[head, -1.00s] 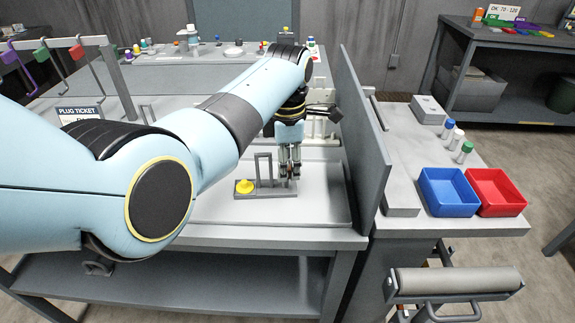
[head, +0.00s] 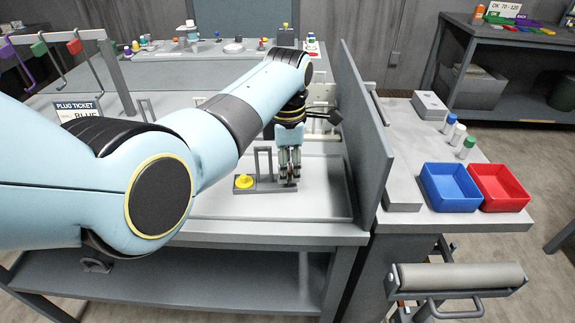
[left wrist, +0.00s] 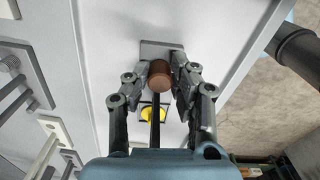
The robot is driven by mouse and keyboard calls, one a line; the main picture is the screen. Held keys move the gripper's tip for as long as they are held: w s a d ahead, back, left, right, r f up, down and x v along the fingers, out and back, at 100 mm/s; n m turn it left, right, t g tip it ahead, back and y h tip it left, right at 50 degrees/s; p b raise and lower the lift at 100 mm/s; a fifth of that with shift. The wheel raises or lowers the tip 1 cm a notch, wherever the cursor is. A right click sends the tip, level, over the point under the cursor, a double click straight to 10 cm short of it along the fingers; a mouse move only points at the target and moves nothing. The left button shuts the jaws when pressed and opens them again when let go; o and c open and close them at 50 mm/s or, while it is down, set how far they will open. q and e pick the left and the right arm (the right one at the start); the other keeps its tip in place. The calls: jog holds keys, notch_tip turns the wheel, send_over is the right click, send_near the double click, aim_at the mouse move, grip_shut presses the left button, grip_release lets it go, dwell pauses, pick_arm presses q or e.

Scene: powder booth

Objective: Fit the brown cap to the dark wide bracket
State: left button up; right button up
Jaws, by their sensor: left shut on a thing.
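The dark wide bracket (head: 263,187) lies on the light booth tray, with an upright frame near its middle and a yellow cap (head: 244,181) on its left end. My left gripper (head: 289,184) points down over the bracket's right end. In the left wrist view it is shut on the brown cap (left wrist: 160,74), which sits between the fingertips over the bracket's end plate (left wrist: 153,47). In the head view the fingers hide the brown cap. I cannot tell whether the cap touches the bracket. My right gripper is not in view.
A grey upright panel (head: 362,140) stands right of the tray. Beyond it are a blue bin (head: 450,188), a red bin (head: 500,188) and small bottles. A plug ticket sign (head: 78,112) stands at left. The tray right of the bracket is clear.

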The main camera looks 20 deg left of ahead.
pick_arm(q)
jog(key=shift+f, duration=0.1)
jog(key=o, duration=0.8)
jog(key=shift+c, duration=0.2)
notch_tip(320, 180, up, 12)
